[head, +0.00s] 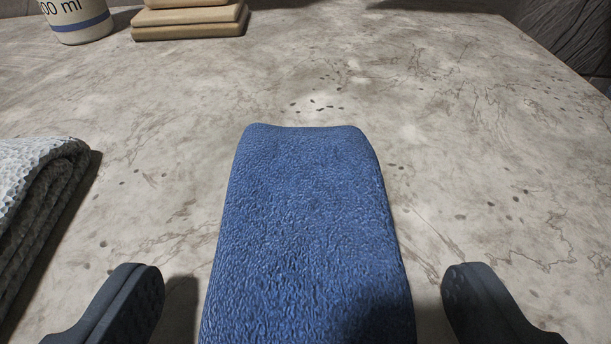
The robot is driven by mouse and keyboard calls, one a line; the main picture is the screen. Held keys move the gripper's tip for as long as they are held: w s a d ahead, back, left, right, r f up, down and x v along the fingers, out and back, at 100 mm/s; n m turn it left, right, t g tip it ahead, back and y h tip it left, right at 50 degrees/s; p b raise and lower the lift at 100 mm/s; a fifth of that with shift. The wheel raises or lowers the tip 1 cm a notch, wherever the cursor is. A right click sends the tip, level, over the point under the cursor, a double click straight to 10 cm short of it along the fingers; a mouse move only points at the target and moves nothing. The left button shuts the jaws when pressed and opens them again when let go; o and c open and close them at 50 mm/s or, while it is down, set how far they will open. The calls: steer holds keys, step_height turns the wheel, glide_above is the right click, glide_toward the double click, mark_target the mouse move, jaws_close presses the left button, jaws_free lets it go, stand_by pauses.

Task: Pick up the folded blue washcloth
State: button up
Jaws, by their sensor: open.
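The folded blue washcloth (306,220) lies lengthwise on the stone-like surface in the middle of the head view. Its near end runs out of the bottom of the picture. My gripper (303,292) is open, with one dark finger to the left of the cloth and one to the right. A gap shows between each finger and the cloth's sides, and neither finger appears to touch it. A shadow falls on the cloth's lower right part.
A folded grey and white cloth (40,205) lies at the left edge. A white container (78,22) with a blue band and stacked tan blocks (190,25) stand at the back left. The mottled surface (480,130) is clear to the right, with a dark wall beyond its edge.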

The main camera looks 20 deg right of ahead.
steer(key=shift+w+d+f, duration=0.1)
steer(key=shift+w+f, duration=0.1)
steer(key=shift+w, duration=0.2)
steer(key=shift+c, duration=0.3)
steer(key=c, duration=1)
steer(key=shift+r, duration=0.1)
